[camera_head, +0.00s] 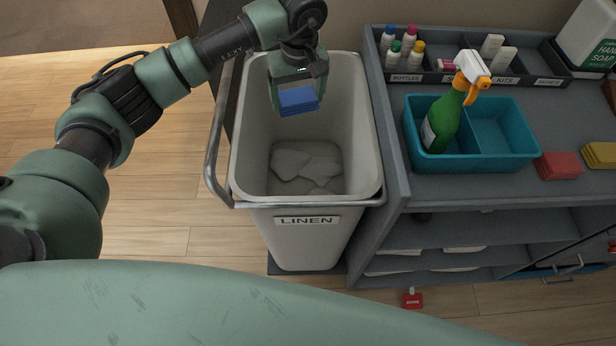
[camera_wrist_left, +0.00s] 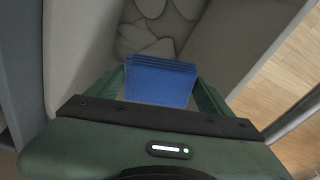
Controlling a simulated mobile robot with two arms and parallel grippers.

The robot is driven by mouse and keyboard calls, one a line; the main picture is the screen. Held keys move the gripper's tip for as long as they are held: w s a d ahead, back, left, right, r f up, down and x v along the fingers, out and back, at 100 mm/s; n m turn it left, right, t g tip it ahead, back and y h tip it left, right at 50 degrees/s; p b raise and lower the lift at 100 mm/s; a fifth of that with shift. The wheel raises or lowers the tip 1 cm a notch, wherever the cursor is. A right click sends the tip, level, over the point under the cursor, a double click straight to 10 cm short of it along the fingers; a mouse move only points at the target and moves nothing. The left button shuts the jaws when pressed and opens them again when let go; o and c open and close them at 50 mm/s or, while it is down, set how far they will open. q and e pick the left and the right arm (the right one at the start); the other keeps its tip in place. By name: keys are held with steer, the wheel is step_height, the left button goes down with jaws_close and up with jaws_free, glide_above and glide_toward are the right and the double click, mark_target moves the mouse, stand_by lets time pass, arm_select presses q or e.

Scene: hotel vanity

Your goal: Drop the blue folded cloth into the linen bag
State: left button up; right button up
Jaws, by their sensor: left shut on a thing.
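The blue folded cloth (camera_head: 298,101) is held in my left gripper (camera_head: 298,94), which is shut on it. In the head view they are over the back part of the open linen bag (camera_head: 262,160). The bag is pale, labelled LINEN, and has grey-white linens (camera_head: 305,165) lying at its bottom. In the left wrist view the blue cloth (camera_wrist_left: 160,82) sits between the fingers, with the bag's inside wall and linens beyond it. My right gripper is not in view.
A metal rail (camera_head: 215,150) runs around the bag. To the right stands a grey cart (camera_head: 470,188) with a teal caddy (camera_head: 520,160), a green spray bottle (camera_head: 445,120), a bottle tray (camera_head: 435,77), and red (camera_head: 558,165) and yellow (camera_head: 601,154) folded cloths. Wooden floor lies clear at left.

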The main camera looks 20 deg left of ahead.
arm_select(q)
step_height(320, 180, down, 3)
steer(key=shift+f+b, duration=0.15)
steer(key=shift+b, duration=0.35)
steer(key=o, duration=1.1)
steer(key=shift+w, duration=0.1)
steer(key=r, duration=0.2)
steer(key=r+b, duration=0.1)
steer(key=r, duration=0.2)
steer(key=s+r+b, duration=0.1)
steer(key=r, duration=0.1)
steer(key=shift+d+r, duration=0.3)
steer(key=shift+r, duration=0.05)
